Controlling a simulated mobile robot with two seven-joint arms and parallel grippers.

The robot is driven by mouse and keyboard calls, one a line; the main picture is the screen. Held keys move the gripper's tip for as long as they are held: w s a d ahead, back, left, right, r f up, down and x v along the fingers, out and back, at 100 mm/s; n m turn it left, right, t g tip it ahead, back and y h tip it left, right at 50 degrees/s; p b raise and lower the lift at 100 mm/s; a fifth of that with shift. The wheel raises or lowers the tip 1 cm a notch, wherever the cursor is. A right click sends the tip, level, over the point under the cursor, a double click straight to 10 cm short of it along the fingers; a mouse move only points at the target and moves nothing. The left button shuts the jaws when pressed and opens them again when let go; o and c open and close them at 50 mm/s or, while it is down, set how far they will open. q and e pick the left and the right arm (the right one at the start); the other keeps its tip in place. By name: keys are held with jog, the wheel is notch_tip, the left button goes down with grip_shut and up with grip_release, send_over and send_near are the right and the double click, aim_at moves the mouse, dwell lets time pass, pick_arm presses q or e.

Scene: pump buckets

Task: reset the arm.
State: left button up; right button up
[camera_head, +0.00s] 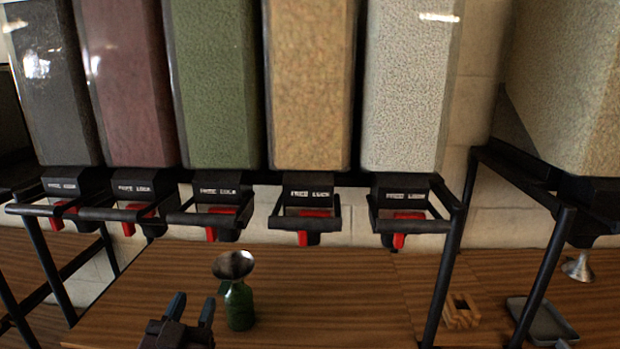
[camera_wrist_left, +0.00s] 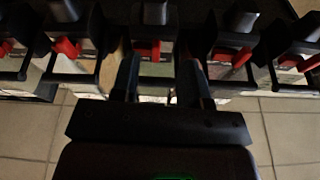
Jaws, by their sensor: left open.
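My left gripper (camera_head: 190,312) is at the bottom of the head view, left of centre, with its two fingers apart and nothing between them. It also shows in the left wrist view (camera_wrist_left: 162,75), with its fingers pointing toward the dispenser outlets. A green bottle (camera_head: 239,306) with a metal funnel (camera_head: 233,265) on top stands upright on the wooden counter, just right of the gripper in the head view. My right gripper is in neither view.
Several tall dispensers of grain, such as a green one (camera_head: 215,85) and a tan one (camera_head: 308,85), hang above black rails with red levers (camera_head: 316,228). Black posts (camera_head: 446,275) stand at the right. A wooden block (camera_head: 460,311) and grey tray (camera_head: 543,322) lie there.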

pick_arm(q)
notch_tip(320, 180, down, 10)
jog(key=s+a+g, duration=0.1)
jog(key=a+g, duration=0.1)
jog(key=g, duration=0.1)
jog(key=s+a+f+g, duration=0.3)
jog(key=s+f, duration=0.6)
jog(key=f, duration=0.1)
jog(key=s+a+f+n+g+y, duration=0.1)
jog(key=s+a+f+g, duration=0.1)
jog(key=s+f, duration=0.7)
notch_tip(320, 180, down, 2)
jog(key=shift+a+f+g, duration=0.2)
jog(key=shift+a+g, duration=0.2)
jog(key=shift+g, duration=0.4)
